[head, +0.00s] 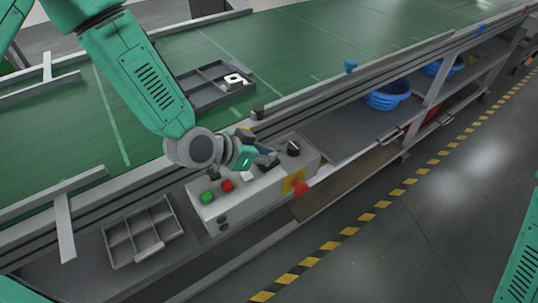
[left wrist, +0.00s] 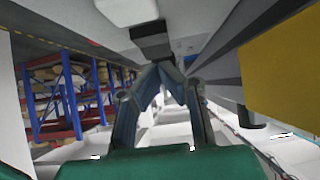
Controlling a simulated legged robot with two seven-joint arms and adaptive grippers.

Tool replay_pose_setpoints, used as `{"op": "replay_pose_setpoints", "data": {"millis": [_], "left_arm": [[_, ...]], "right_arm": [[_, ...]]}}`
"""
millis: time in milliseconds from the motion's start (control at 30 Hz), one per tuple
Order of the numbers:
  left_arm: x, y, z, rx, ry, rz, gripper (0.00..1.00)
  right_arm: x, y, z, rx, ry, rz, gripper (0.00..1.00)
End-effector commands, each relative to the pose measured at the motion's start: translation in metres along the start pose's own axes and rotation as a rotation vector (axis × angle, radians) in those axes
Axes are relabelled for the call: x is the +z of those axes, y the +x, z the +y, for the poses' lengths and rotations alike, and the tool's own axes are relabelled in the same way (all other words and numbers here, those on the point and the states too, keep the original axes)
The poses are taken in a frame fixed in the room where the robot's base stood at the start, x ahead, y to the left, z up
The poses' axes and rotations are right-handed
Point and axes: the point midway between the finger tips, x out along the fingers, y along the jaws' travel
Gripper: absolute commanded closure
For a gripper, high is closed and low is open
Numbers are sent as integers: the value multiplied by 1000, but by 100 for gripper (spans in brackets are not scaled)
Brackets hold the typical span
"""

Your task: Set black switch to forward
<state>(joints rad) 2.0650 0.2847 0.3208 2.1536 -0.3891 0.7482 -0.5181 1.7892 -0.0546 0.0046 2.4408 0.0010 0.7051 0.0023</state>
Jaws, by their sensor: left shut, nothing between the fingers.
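A grey control box (head: 240,205) carries a row of controls. A black knob-like switch (head: 293,148) stands at its right end. My left gripper (head: 272,157) is over the box, left of that knob, with its fingers together and empty. In the left wrist view the fingertips (left wrist: 160,70) meet close to a dark block (left wrist: 152,40) beside a white button (left wrist: 127,10). I cannot tell whether they touch the block, or whether it is the same black switch. My right gripper is out of view.
The box also has a green button (head: 207,197), a red button (head: 227,186) and a red knob (head: 299,188) by a yellow plate (head: 293,181). A divided grey tray (head: 127,252) lies left of it. A green conveyor (head: 330,45) runs behind. Blue baskets (head: 388,95) sit on the right shelf.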

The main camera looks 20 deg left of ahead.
Motion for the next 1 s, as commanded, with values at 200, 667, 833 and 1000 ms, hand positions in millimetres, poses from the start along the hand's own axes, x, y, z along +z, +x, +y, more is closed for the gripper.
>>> {"op": "replay_pose_setpoints", "data": {"millis": [200, 667, 833, 1000], "left_arm": [[7, 7, 0, 0, 1, 0, 100], [8, 9, 0, 1, 2, -25, 100], [9, 8, 0, 1, 1, -25, 100], [13, 4, 0, 2, 0, -27, 100]], "right_arm": [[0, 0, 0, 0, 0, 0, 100], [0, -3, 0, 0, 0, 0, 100], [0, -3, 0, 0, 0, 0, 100], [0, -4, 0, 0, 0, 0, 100]]}}
